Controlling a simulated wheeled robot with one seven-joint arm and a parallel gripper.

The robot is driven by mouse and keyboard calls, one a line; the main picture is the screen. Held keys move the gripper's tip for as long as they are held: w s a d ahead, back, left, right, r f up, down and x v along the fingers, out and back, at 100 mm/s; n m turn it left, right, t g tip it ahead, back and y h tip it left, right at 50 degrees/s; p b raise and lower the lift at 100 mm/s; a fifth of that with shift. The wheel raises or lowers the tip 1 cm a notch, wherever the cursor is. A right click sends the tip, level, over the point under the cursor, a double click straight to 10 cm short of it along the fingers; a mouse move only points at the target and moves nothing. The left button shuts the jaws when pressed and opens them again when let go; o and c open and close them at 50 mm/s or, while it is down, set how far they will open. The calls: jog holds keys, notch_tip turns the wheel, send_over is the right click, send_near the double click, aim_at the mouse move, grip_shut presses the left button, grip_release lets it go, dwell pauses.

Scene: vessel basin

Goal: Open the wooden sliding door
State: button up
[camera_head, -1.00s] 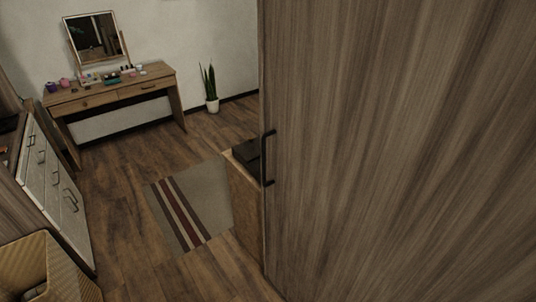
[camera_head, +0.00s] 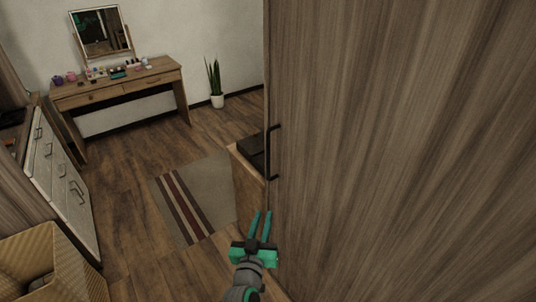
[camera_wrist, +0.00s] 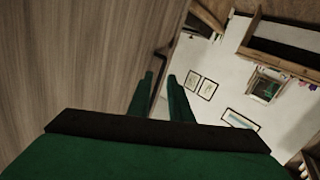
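The wooden sliding door (camera_head: 400,150) is a tall grey-brown panel filling the right half of the head view. Its dark bar handle (camera_head: 271,152) is near the door's left edge. The door also fills the left of the wrist view (camera_wrist: 70,60). My gripper (camera_head: 261,213) has green fingers and is below the handle, by the door's left edge. The fingers are apart with nothing between them in the head view. In the wrist view, my gripper (camera_wrist: 161,82) has the dark handle (camera_wrist: 160,65) beyond its fingertips, partly hidden by a finger.
A wooden box-like piece (camera_head: 247,182) stands just left of the handle. A striped rug (camera_head: 195,197) lies on open floor. A vanity table (camera_head: 120,88), a potted plant (camera_head: 215,85), a drawer chest (camera_head: 55,175) and a woven basket (camera_head: 70,262) are further left.

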aim_at(268, 152)
jog(key=w+a+r+m+h, duration=0.2)
jog(key=w+r+m+h, duration=0.15)
jog(key=w+r, duration=0.75)
jog(key=x, duration=0.2)
jog(key=r+x, duration=0.1)
jog(key=x, duration=0.5)
jog(key=shift+d+r, duration=0.2)
jog(key=shift+d, duration=0.3)
grip_shut()
